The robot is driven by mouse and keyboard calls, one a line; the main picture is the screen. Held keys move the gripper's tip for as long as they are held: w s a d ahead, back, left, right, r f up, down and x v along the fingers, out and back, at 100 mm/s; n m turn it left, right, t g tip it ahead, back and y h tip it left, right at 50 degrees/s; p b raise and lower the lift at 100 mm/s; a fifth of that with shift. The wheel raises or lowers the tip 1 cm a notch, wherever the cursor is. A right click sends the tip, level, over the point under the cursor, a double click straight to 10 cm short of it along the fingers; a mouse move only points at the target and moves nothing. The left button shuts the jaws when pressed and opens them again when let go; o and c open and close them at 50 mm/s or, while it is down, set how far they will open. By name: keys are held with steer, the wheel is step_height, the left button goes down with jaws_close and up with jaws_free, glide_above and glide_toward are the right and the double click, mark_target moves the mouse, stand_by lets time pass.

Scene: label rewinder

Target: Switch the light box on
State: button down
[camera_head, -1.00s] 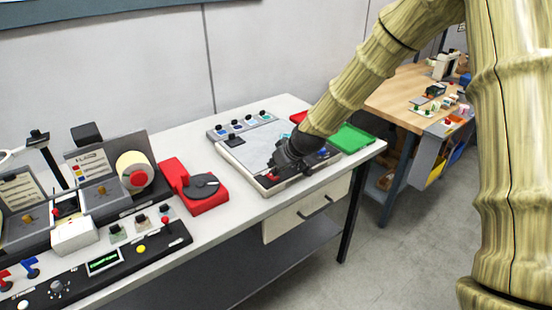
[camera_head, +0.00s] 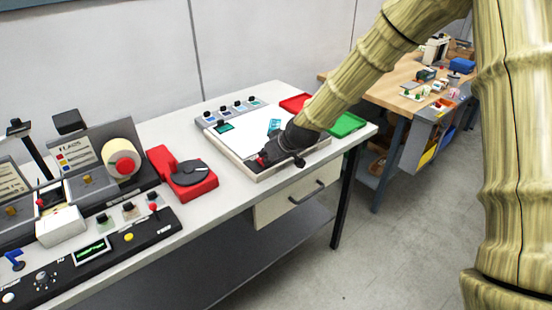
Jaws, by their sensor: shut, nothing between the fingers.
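The light box (camera_head: 239,147) is a low, flat box on the grey table, with a bright white top panel. A small dark-teal square (camera_head: 224,128) lies at its left corner and a lighter teal patch (camera_head: 274,125) shows near its middle. My gripper (camera_head: 268,160) is black, shut and empty, and reaches down over the front edge of the box. A small red part (camera_head: 262,161) shows right at the fingertips. Whether the fingers touch it I cannot tell. My gripper and arm hide part of the front edge and the right side of the panel.
A strip with several buttons (camera_head: 231,110) lies behind the box. A red tray (camera_head: 295,103) and a green tray (camera_head: 347,125) are at the right. A wooden workbench (camera_head: 398,92) stands beyond.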

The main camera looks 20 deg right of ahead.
steer(key=shift+w+a+r, duration=0.15)
steer(key=shift+a, duration=0.15)
steer(key=shift+w, duration=0.1)
steer(key=shift+w+a+r, duration=0.2)
steer(key=shift+w+r, duration=0.05)
steer(key=shift+w, duration=0.3)
steer(key=r+p, duration=0.1)
steer(key=r, duration=0.1)
steer(key=r+p, duration=0.2)
steer(key=shift+s+d, duration=0.15)
steer(key=shift+s, duration=0.05)
steer(key=s+f+b+v, duration=0.1)
steer(key=b+v, duration=0.1)
steer(key=v, duration=0.7)
steer(key=shift+s+d, duration=0.4)
steer(key=shift+r, duration=0.1)
